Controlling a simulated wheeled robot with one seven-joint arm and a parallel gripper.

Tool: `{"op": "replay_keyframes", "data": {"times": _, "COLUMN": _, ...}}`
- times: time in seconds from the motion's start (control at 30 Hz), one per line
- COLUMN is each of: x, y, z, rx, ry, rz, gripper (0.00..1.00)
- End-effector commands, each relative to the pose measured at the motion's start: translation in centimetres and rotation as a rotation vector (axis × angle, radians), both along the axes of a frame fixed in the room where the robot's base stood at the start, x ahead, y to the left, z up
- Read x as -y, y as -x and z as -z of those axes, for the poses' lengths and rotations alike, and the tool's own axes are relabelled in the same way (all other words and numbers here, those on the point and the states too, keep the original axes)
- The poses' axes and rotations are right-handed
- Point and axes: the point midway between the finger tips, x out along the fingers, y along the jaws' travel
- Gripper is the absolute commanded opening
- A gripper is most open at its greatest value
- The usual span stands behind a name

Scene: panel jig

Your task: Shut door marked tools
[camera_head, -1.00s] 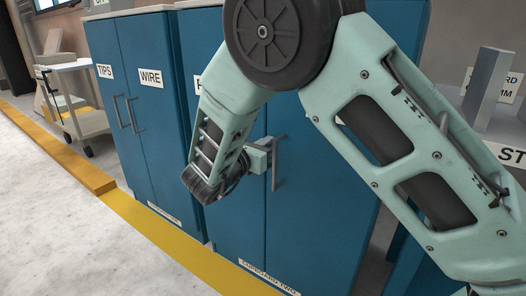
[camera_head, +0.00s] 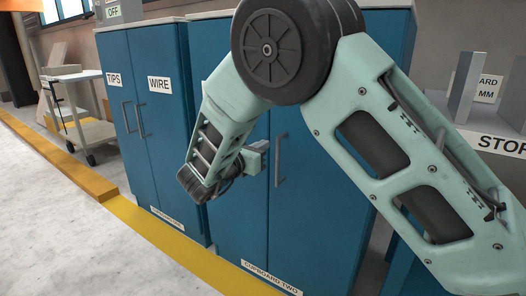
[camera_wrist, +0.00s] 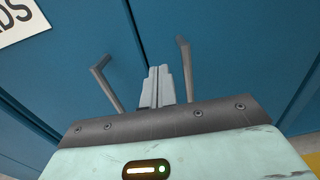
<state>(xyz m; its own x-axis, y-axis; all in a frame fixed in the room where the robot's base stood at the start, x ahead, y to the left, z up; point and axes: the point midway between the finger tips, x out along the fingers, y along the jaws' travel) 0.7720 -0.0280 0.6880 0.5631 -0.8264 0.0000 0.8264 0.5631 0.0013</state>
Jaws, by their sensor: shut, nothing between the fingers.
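No label reading TOOLS can be read in either view. Cupboard two (camera_head: 235,240) is blue with two doors; my arm covers the upper part of its front in the head view. Its right door (camera_head: 318,200) has a grey bar handle (camera_head: 280,160). My gripper (camera_head: 262,147) is shut and empty, close in front of the doors near this handle. In the wrist view, the gripper fingers (camera_wrist: 158,85) lie together between a left handle (camera_wrist: 107,82) and a right handle (camera_wrist: 186,68). I cannot tell whether they touch a door. A partial label ending in DS (camera_wrist: 18,18) shows on the left.
A blue cupboard (camera_head: 150,125) with doors labelled TIPS and WIRE stands left, its doors looking shut. A cart (camera_head: 80,115) stands beyond it. A yellow floor strip (camera_head: 165,235) runs along the cupboards. A bench labelled STOP (camera_head: 490,145) is at right. Open floor lies left.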

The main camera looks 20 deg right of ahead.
Motion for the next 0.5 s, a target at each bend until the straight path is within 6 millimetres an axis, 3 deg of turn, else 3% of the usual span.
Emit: {"op": "replay_keyframes", "data": {"times": 0.5, "x": -6.2, "y": 4.4, "z": -0.2, "rx": -0.003, "ry": -0.001, "rz": -0.005, "gripper": 0.0}}
